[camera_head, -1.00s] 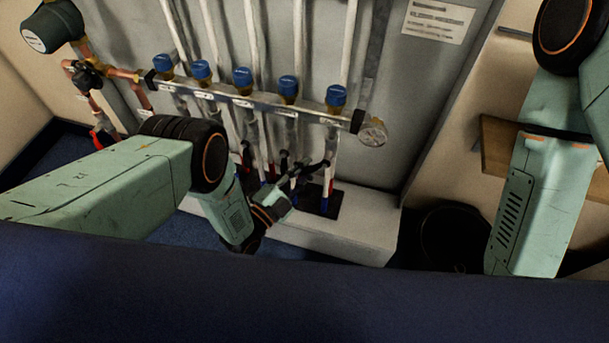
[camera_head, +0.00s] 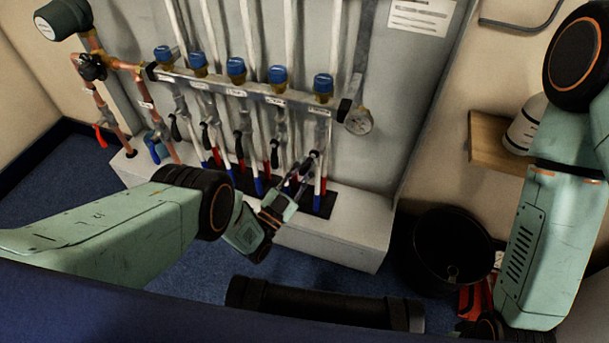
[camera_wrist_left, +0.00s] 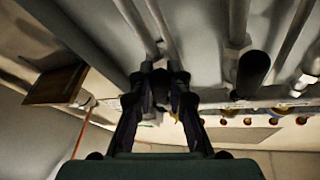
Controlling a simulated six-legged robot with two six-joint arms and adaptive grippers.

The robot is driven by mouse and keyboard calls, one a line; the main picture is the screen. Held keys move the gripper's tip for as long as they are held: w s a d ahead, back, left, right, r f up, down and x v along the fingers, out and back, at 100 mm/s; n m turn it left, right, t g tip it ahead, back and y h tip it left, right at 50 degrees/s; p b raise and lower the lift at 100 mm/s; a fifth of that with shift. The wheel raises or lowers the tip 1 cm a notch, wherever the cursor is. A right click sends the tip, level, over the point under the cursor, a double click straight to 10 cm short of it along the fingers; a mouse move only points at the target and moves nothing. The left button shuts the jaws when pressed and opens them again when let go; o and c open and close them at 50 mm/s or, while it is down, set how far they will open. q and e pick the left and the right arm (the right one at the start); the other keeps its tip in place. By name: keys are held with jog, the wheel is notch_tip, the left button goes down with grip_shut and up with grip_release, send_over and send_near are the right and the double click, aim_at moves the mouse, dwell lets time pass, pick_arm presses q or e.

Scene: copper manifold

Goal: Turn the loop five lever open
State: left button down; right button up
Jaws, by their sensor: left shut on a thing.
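The loop five lever (camera_head: 310,157) is a dark handle under the rightmost blue-capped valve (camera_head: 322,84) of the manifold. My left gripper (camera_head: 303,170) reaches up to it from below left and is shut on it. The lever looks slanted from the pipe, but the fingers cover part of it, so its exact angle is unclear. In the left wrist view the dark fingers (camera_wrist_left: 160,88) close together in front of the pipes and hide most of the lever. A neighbouring black lever (camera_wrist_left: 253,68) stands to their right, apart from them.
Several similar black levers hang left of loop five, the closest being one (camera_head: 275,152). A round gauge (camera_head: 358,121) is at the manifold's right end. A pale plinth (camera_head: 350,235) lies below. A black bucket (camera_head: 452,250) and wooden shelf (camera_head: 488,140) are at the right.

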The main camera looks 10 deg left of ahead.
pick_arm(q)
jog(key=shift+s+d+n, duration=0.1)
jog(key=shift+d+n, duration=0.15)
jog(key=shift+n, duration=0.15)
jog(key=shift+s+d+n+t+y, duration=0.1)
jog(key=shift+d+n+t+y, duration=0.35)
jog(key=shift+n, duration=0.45)
jog(key=shift+d+f+n+t+y, duration=0.2)
jog(key=shift+n+t+y, duration=0.25)
jog(key=shift+n, duration=0.75)
jog(key=shift+d+r+n+b, duration=0.1)
jog(key=shift+d+n+b, duration=0.05)
jog(key=shift+n+b, duration=0.2)
pick_arm(e)
jog(key=shift+w+d+f, duration=0.1)
jog(key=shift+d+f, duration=0.1)
jog(key=shift+f, duration=0.1)
pick_arm(q)
jog(key=shift+d+n+y, duration=0.1)
jog(key=shift+n+y, duration=0.15)
jog(key=shift+y, duration=0.05)
pick_arm(e)
jog(key=shift+w, duration=0.25)
pick_arm(q)
jog(key=c, duration=1.3)
grip_release()
